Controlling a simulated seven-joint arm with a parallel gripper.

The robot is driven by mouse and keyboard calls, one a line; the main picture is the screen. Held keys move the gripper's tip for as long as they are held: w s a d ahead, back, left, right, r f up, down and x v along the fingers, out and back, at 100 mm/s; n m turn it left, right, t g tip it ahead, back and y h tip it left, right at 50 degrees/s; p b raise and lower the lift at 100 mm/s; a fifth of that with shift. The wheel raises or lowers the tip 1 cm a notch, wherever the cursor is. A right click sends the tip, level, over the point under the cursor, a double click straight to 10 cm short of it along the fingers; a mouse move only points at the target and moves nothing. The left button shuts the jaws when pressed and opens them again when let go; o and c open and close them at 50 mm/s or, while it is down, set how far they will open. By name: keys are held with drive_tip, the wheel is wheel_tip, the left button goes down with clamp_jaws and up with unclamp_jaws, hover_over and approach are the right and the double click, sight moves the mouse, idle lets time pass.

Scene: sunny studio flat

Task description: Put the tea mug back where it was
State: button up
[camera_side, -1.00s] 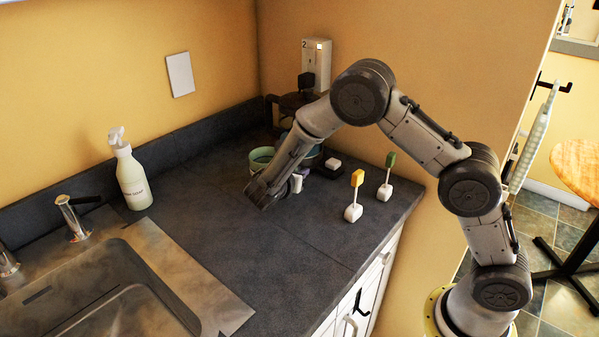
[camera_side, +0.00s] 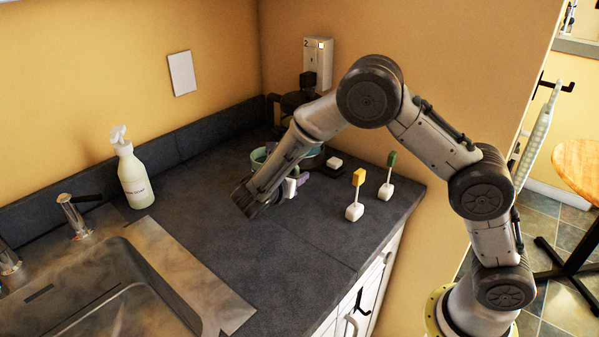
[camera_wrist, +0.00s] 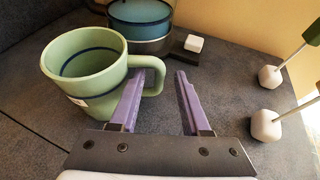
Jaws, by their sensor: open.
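The tea mug (camera_wrist: 85,70) is pale green with a dark blue band inside. It stands upright on the dark counter, at left in the wrist view, with its handle (camera_wrist: 158,75) to the right. In the side view the mug (camera_side: 258,158) is partly hidden behind my arm. My gripper (camera_wrist: 158,73) has two purple fingers, spread apart. The handle's outer part shows between the fingertips. The left finger overlaps the handle's opening; whether it passes through or touches cannot be told. The right finger is clear of the handle. In the side view the fingers are mostly hidden.
A dark machine with a blue-toned vessel (camera_wrist: 140,22) and white button (camera_wrist: 194,43) stands behind the mug. Two white-based sticks, yellow-topped (camera_side: 357,190) and green-topped (camera_side: 388,178), stand right. A soap bottle (camera_side: 133,178) and sink (camera_side: 110,290) are left. The counter's middle is clear.

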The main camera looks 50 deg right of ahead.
drive_tip(key=v, duration=0.6)
drive_tip(key=shift+s+a+r, duration=0.1)
drive_tip(key=shift+a+r, duration=0.05)
drive_tip(key=shift+a, duration=0.2)
